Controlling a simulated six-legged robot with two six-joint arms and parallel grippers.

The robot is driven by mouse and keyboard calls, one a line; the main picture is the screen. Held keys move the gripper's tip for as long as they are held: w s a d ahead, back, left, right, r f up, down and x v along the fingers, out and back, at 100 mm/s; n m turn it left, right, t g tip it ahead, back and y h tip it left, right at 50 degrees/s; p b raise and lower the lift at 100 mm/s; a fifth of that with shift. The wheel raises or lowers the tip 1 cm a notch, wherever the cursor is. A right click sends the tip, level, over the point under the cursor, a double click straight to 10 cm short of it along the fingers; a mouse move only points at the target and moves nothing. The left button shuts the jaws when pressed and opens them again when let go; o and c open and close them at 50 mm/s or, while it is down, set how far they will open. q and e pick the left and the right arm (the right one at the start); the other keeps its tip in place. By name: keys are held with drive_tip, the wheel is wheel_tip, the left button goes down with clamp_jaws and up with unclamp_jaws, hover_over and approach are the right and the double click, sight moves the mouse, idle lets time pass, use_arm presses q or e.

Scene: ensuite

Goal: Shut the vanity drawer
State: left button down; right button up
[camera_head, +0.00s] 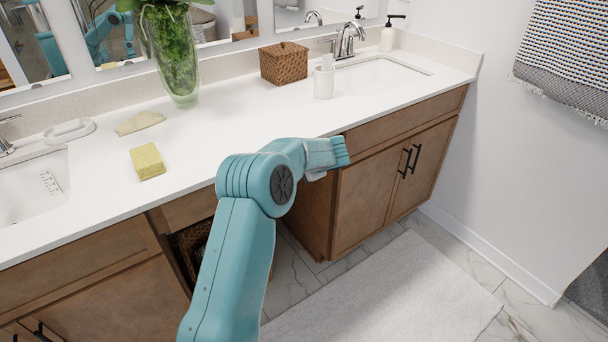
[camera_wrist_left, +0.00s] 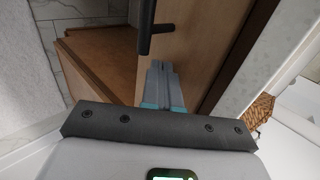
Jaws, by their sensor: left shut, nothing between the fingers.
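My left arm (camera_head: 235,255) rises from the bottom of the head view and bends right over the front of the vanity (camera_head: 362,205). Its gripper is hidden there behind the wrist. In the left wrist view the left gripper (camera_wrist_left: 163,84) is shut and empty, its fingertips close to a brown wooden front (camera_wrist_left: 194,50). A black bar handle (camera_wrist_left: 146,25) is just beyond the tips. I cannot tell whether they touch the wood. In the head view, a wooden front (camera_head: 190,208) under the middle of the counter is partly covered by my arm; how far any drawer stands out is unclear.
Double doors with black handles (camera_head: 416,158) are at right. A pale rug (camera_head: 385,295) covers open floor in front.

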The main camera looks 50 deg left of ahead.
use_arm(q)
drive_tip(key=shift+a+r, duration=0.25)
drive_tip(key=shift+a, duration=0.1)
use_arm(e)
drive_tip(key=shift+a, duration=0.15)
use_arm(q)
drive_tip(key=shift+r, duration=0.1)
